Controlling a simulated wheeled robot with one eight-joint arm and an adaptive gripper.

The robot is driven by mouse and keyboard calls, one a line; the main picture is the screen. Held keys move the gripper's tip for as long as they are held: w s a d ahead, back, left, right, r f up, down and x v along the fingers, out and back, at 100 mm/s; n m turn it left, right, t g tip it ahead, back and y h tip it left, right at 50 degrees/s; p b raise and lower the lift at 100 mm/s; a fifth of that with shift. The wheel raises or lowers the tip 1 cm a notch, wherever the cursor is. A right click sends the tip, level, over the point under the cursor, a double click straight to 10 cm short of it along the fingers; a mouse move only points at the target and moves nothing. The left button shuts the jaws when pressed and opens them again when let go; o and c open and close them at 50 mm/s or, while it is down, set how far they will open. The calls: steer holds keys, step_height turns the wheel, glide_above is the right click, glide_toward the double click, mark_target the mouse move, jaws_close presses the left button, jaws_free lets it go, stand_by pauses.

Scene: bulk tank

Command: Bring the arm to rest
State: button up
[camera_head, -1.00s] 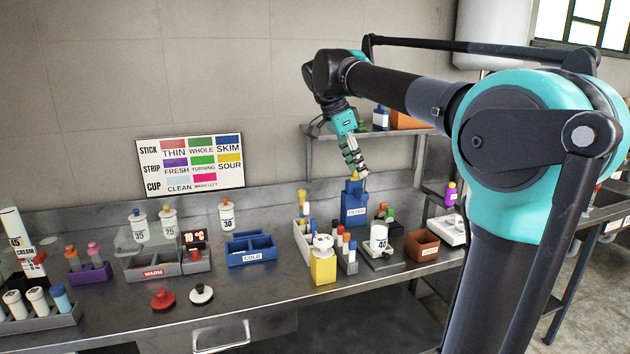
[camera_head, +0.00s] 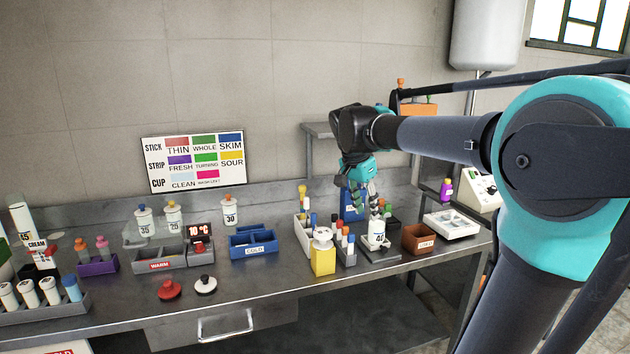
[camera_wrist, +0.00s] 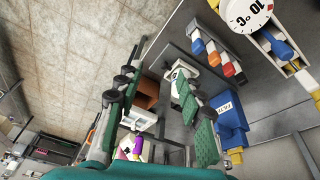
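My gripper (camera_head: 369,207) hangs from my arm over the right part of the steel bench, fingers pointing down. In the head view it overlaps the white jar marked 40 (camera_head: 376,233) and the blue labelled container (camera_head: 350,205); I cannot tell whether it touches either. In the wrist view my gripper (camera_wrist: 153,92) has its two green-padded fingers apart, with nothing held between them. My arm is bent, its forearm reaching left from the large teal joint.
The bench holds a yellow container (camera_head: 323,262), a brown box (camera_head: 420,239), a white tray (camera_head: 452,224), a blue bin (camera_head: 253,246) and a purple rack (camera_head: 97,265). A wall shelf (camera_head: 320,131) is behind my wrist.

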steer(key=s+d+f+n+t+y, duration=0.1)
steer(key=s+d+f+n, duration=0.1)
steer(key=s+f+n, duration=0.3)
steer(key=s+d+f+n+t+y, duration=0.1)
steer(key=s+d+f+n, duration=0.2)
steer(key=s+f, duration=1)
step_height(320, 180, down, 8)
steer(key=shift+s+d+f+n+y, duration=0.15)
steer(key=shift+n+y, duration=0.25)
steer(key=shift+n, duration=0.7)
steer(key=shift+c, duration=0.6)
